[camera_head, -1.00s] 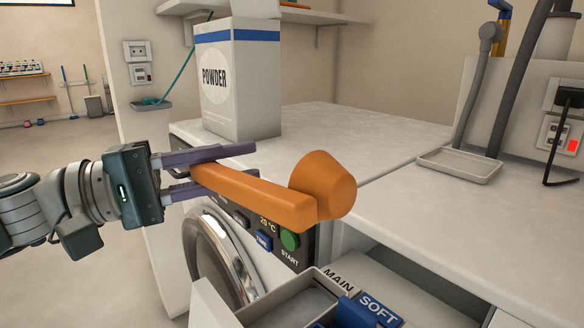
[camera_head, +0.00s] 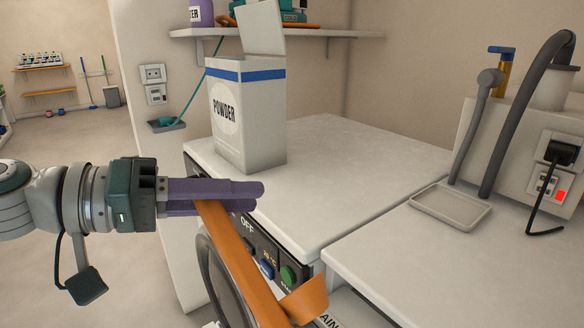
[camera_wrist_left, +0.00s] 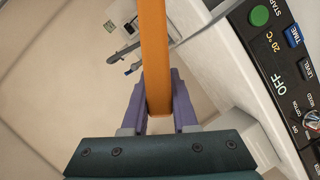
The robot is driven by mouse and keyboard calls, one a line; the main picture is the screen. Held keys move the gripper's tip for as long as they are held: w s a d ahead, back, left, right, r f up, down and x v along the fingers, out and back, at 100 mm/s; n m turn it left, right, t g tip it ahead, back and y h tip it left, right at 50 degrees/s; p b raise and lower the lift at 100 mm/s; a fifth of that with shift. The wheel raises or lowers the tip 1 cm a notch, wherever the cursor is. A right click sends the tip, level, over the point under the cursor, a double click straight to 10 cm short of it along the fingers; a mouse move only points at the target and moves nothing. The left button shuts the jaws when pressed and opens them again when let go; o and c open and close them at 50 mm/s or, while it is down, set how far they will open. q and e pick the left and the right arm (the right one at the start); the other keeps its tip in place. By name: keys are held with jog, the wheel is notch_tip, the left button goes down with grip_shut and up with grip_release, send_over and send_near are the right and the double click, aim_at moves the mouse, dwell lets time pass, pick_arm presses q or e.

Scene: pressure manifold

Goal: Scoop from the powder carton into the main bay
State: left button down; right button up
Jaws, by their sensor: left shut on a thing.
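My left gripper (camera_head: 256,196) is shut on the handle of an orange scoop (camera_head: 236,250). In the left wrist view the handle (camera_wrist_left: 154,50) runs up between the fingers. In the head view the scoop slopes down to the right, and its cup (camera_head: 305,299) is low near the bottom edge, above the drawer. I cannot see into the cup. The white powder carton (camera_head: 229,130) stands on the counter behind the gripper, its lid raised. The drawer with the main bay is nearly all out of frame; only part of its label (camera_head: 330,320) shows.
The washer's control panel (camera_head: 262,250) with a green start button is beside the scoop. The white counter (camera_head: 350,180) is clear right of the carton. A grey tray (camera_head: 450,208) and hoses stand at right. A shelf (camera_head: 300,32) is above.

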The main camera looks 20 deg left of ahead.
pick_arm(q)
jog(key=s+d+r+m+t+y+p, duration=0.1)
jog(key=s+d+r+m+y+p, duration=0.3)
jog(key=p, duration=1.4)
jog(key=s+d+r+m, duration=0.2)
jog(key=d+r+m, duration=0.1)
jog(key=d+m, duration=0.1)
jog(key=shift+d+t+y, duration=0.3)
jog(key=shift+d, duration=0.35)
jog(key=shift+s+f, duration=0.1)
